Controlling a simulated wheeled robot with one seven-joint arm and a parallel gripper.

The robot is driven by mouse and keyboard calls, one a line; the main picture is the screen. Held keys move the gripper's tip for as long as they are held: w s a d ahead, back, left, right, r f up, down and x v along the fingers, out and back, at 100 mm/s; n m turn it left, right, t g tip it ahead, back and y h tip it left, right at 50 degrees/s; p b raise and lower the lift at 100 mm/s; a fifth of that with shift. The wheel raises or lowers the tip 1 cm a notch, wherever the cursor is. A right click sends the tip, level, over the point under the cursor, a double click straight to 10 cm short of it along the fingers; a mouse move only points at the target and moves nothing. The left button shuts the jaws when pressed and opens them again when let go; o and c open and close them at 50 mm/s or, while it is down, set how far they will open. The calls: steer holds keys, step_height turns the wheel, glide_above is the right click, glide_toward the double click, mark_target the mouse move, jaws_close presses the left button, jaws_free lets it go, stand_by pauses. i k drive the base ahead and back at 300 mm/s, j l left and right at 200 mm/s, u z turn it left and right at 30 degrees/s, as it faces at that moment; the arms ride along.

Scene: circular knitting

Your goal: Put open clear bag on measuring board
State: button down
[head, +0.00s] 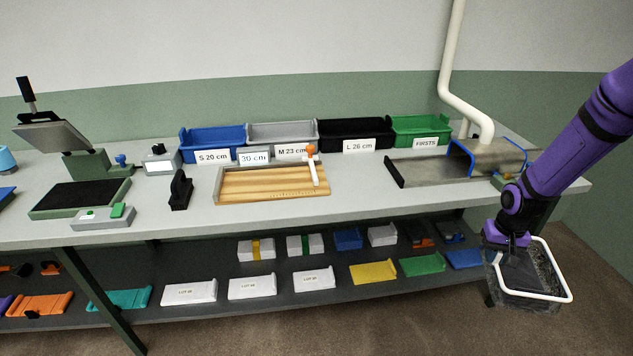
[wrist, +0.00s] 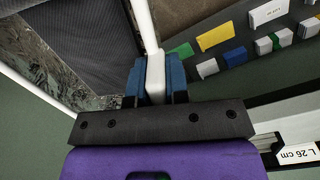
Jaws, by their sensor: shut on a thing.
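The open clear bag (head: 541,291) hangs from a white rectangular frame at the right of the head view, in front of the table's right end. My gripper (head: 508,246) is shut on the frame's rim. In the wrist view my gripper (wrist: 154,82) has its blue fingers on both sides of the white rim, and the bag (wrist: 95,85) spreads to the left with dark mesh-like and crinkled clear film. The measuring board (head: 262,181), wooden with a white slider and an orange knob, lies on the table's middle, well left of my gripper.
Blue (head: 205,139), grey, black and green bins stand behind the board. A metal tray and chute (head: 435,166) with a white pipe stand at the right. A black stand (head: 181,189) and a heat press (head: 80,190) are at the left. The shelf below holds several packets.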

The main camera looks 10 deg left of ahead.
mark_target(262, 183)
steer(key=l+u, duration=0.85)
